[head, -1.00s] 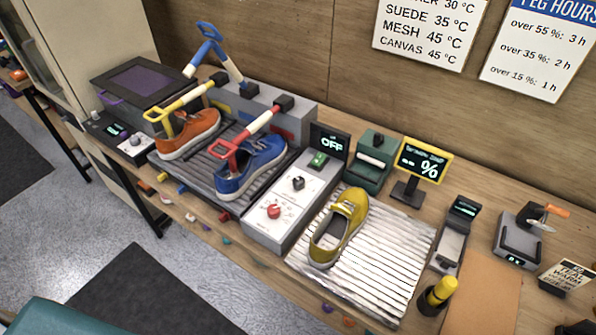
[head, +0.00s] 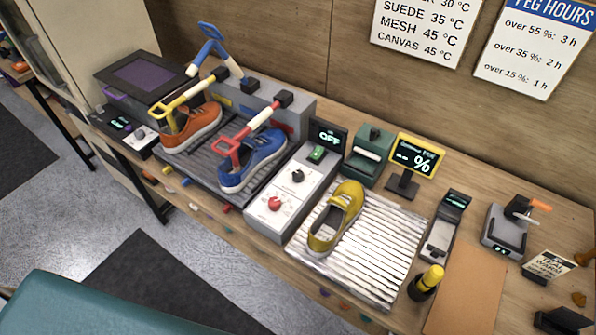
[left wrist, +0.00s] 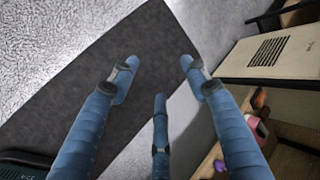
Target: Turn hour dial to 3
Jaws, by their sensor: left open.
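A grey control box (head: 283,212) stands in the middle of the bench, between the shoe rack and the white ribbed mat. It carries a red dial (head: 274,204) near its front and a black dial (head: 298,176) farther back. The dial markings are too small to read. A green switch (head: 317,153) sits at the back of the box beside a small display (head: 328,135) that reads OFF. My left gripper (left wrist: 157,95) shows only in the left wrist view, with its blue fingers spread and empty above the floor. My right gripper is in neither view.
An orange shoe (head: 193,128) and a blue shoe (head: 254,160) sit on the dark rack (head: 200,168) left of the box. A yellow shoe (head: 336,216) rests on the ribbed mat (head: 372,250). A wall sign (head: 537,45) lists hours by percentage. Small pegs line the bench's front edge.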

